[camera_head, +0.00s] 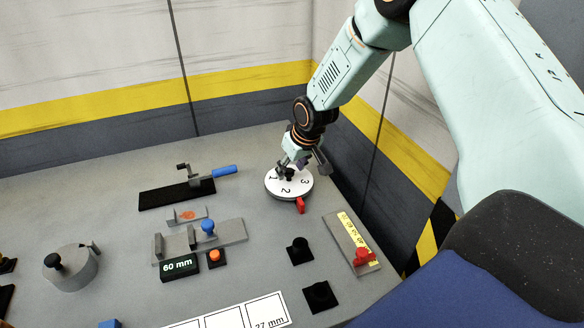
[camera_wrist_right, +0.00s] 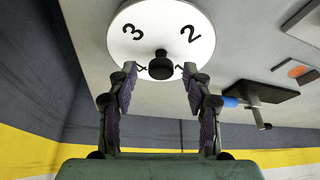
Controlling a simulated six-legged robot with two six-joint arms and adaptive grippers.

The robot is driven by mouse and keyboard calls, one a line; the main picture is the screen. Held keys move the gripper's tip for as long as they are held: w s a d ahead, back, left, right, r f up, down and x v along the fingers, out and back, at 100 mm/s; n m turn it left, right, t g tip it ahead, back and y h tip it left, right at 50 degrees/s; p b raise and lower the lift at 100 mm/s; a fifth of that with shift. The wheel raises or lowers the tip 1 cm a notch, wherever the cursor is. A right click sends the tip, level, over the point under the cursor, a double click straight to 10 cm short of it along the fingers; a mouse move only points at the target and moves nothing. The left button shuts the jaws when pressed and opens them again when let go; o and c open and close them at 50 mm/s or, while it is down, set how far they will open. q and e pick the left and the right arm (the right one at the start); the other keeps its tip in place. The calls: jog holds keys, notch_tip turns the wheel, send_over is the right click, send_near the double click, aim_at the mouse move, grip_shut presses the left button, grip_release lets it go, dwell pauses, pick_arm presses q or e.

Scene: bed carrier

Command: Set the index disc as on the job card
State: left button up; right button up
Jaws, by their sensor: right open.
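My right gripper (camera_head: 291,167) is over the disc, open. In the right wrist view its fingers (camera_wrist_right: 160,72) are spread on both sides of the disc's black centre knob (camera_wrist_right: 161,66), with gaps to it. A white card (camera_head: 235,316) at the bottom edge is cut off; only "27 mm" reads. My left gripper is not in view.
A blue-handled clamp (camera_head: 188,190) stands left of the disc. A slide with a blue knob (camera_head: 208,227) and a "60 mm" display (camera_head: 179,266) is in front. Black knobs (camera_head: 300,250) and a red-knobbed scale plate (camera_head: 352,240) are near the right edge. Walls close the back and right.

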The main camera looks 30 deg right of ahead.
jog(key=shift+w+a+f, duration=0.1)
jog(key=shift+w+f, duration=0.05)
jog(key=shift+w, duration=0.1)
jog(key=shift+c, duration=1.1)
jog(key=shift+s+r, duration=0.2)
jog(key=shift+s, duration=0.1)
jog(key=c, duration=0.4)
grip_shut()
